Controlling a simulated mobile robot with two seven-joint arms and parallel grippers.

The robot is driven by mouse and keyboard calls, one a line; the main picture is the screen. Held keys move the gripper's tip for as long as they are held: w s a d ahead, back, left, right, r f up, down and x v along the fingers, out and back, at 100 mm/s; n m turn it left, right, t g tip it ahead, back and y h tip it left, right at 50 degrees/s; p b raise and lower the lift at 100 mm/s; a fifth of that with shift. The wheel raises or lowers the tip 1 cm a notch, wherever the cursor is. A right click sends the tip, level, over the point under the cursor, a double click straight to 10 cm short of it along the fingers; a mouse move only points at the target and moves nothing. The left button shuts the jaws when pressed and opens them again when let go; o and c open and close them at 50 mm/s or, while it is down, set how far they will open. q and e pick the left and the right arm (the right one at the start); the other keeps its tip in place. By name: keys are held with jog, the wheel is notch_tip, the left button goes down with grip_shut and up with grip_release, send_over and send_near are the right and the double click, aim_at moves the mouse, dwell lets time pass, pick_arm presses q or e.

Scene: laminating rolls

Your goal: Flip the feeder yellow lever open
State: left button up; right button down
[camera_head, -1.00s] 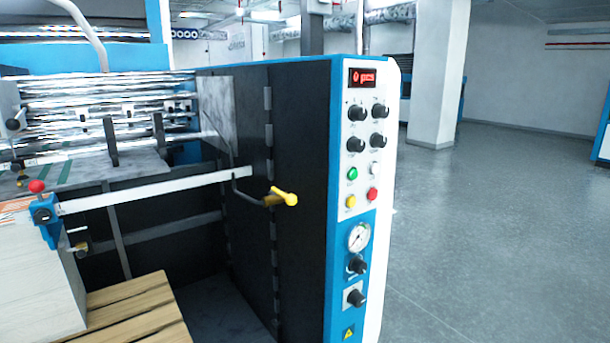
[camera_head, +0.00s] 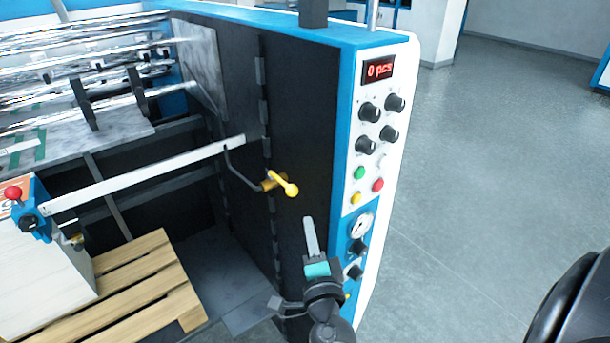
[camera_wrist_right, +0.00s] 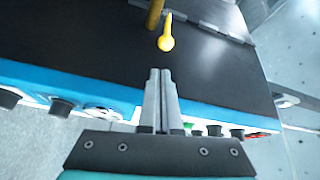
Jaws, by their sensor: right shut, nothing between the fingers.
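The yellow lever (camera_head: 284,184) sticks out from a brass-coloured pivot on the dark side panel of the feeder (camera_head: 306,130). It slants, with its rounded knob end lower right. My right gripper (camera_head: 309,222) is below and slightly right of the lever, pointing up, and does not touch it. In the right wrist view the two fingers (camera_wrist_right: 160,72) are together and empty, and the lever (camera_wrist_right: 166,38) is just beyond their tips with a gap between. My left gripper is not in view.
A control panel (camera_head: 377,150) with knobs, coloured buttons and a display reading "0 pcs" is right of the lever. A white bar (camera_head: 150,178) crosses to the left. A wooden pallet (camera_head: 150,280) with a paper stack (camera_head: 50,270) is lower left. Open floor (camera_head: 480,180) lies right.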

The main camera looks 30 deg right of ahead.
aim_at(282, 182)
jog(key=shift+d+r+m, duration=0.25)
jog(key=shift+r+m, duration=0.05)
jog(key=shift+r, duration=0.15)
jog(key=p+x, duration=0.1)
jog(key=x, duration=0.9)
dwell(0.4)
